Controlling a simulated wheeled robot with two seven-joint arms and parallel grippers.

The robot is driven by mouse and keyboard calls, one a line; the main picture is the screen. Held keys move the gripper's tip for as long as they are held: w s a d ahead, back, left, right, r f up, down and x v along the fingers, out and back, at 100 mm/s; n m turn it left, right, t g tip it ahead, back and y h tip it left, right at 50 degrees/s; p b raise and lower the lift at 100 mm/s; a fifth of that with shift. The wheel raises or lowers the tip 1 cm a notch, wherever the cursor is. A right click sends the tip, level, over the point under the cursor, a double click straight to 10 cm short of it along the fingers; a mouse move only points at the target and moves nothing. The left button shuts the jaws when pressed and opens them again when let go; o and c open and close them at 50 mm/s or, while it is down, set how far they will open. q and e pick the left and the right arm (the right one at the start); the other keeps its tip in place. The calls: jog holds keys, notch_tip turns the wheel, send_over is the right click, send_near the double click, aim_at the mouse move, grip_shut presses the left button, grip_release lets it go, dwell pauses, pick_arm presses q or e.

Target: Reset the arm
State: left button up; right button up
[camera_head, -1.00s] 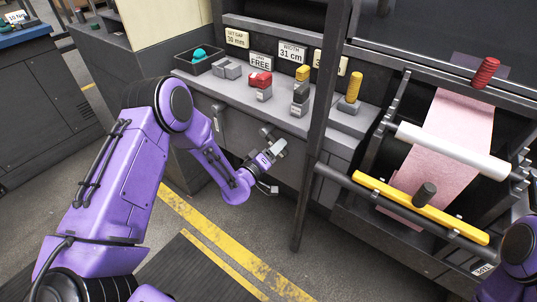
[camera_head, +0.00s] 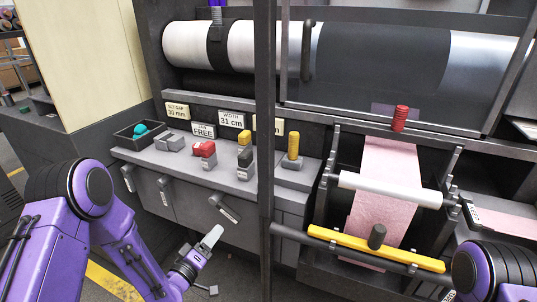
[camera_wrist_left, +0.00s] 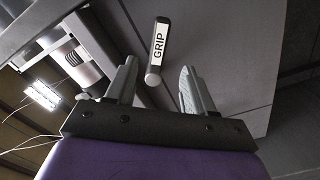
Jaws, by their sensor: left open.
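My left gripper (camera_head: 210,240) is open and empty, low in front of the grey machine cabinet. In the left wrist view its two fingers (camera_wrist_left: 157,88) stand apart with nothing between them. A dark lever handle with a white GRIP label (camera_wrist_left: 159,45) shows just beyond the fingertips there. In the head view a labelled handle (camera_head: 222,207) on the cabinet front is just above the gripper. My left arm (camera_head: 95,225) comes in from the lower left, bent at a black joint. Only a joint of my right arm (camera_head: 490,270) shows at the right edge; its gripper is out of view.
A grey ledge (camera_head: 135,152) carries red (camera_head: 204,149), yellow (camera_head: 245,138) and other knobs, and a dark tray with a teal ball (camera_head: 140,130). A dark upright post (camera_head: 265,130) stands right of the gripper. Pink felt (camera_head: 385,200) runs over a white roller at right.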

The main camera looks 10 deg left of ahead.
pick_arm(q)
jog(key=s+a+f+g+y+p, duration=0.2)
jog(key=s+f+g+y+p, duration=0.15)
jog(key=s+f+g, duration=0.5)
jog(key=s+f+m+g+y+p, duration=0.1)
jog(key=s+g+p, duration=0.1)
jog(key=s, duration=0.9)
jog(key=s+a+f+m+g+y+p, duration=0.1)
jog(key=s+g, duration=0.3)
jog(key=s, duration=0.7)
jog(key=shift+s+a+f+y+p, duration=0.2)
jog(key=shift+s+f+y+p, duration=0.25)
jog(key=shift+y+p, duration=0.35)
jog(key=shift+w, duration=0.1)
